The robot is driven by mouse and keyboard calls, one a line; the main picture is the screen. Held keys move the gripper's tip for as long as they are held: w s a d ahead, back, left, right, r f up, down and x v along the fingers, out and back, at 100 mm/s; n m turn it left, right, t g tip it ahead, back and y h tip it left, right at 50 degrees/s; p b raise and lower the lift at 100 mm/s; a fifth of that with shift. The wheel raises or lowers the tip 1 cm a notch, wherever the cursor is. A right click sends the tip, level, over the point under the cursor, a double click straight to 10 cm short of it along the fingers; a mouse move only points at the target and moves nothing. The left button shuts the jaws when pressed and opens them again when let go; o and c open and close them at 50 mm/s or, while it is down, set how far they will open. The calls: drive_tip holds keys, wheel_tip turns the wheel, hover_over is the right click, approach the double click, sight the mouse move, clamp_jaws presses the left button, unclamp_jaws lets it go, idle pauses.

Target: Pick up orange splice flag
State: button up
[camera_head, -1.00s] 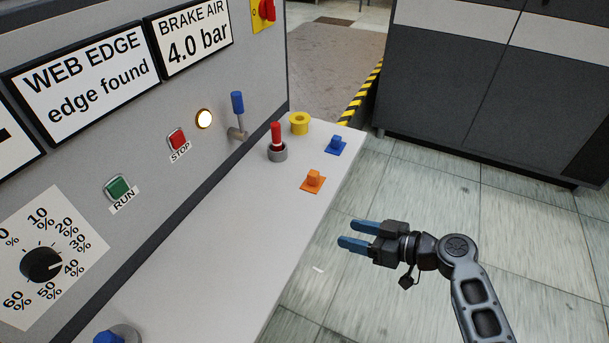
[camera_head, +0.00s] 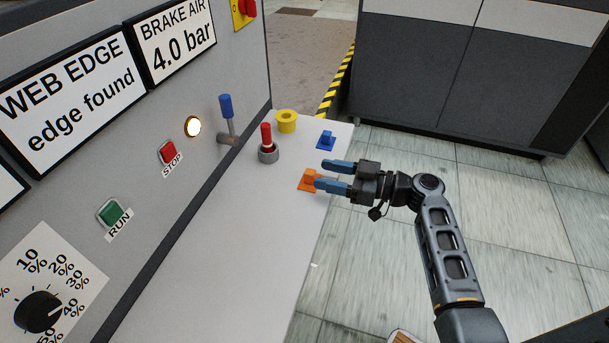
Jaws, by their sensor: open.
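The orange splice flag (camera_head: 308,180) is a small flat square with a raised block on top. It lies on the light grey shelf (camera_head: 240,225), near the shelf's right edge. My gripper (camera_head: 322,174) is open, with its two blue fingers pointing left. The nearer fingertip overlaps the right side of the orange flag in the picture. The farther finger shows just behind and to the right of the flag. I cannot tell whether the fingers touch it or are above it. Nothing is held between the fingers.
A blue flag (camera_head: 326,140) lies behind the orange one. The machine panel (camera_head: 150,105) with a blue-handled lever (camera_head: 227,115) bounds the shelf's left. The shelf's front is clear.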

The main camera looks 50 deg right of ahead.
sight(311, 172)
drive_tip(key=p+x, duration=0.1)
drive_tip(key=x, duration=0.2)
drive_tip(key=p+x, duration=0.1)
drive_tip(key=x, duration=0.2)
drive_tip(key=shift+w+a+r, duration=0.1)
drive_tip(key=shift+w+a, duration=0.1)
drive_tip(key=shift+a, duration=0.1)
drive_tip(key=shift+c, duration=0.4)
clamp_jaws()
drive_tip(key=shift+r, duration=0.1)
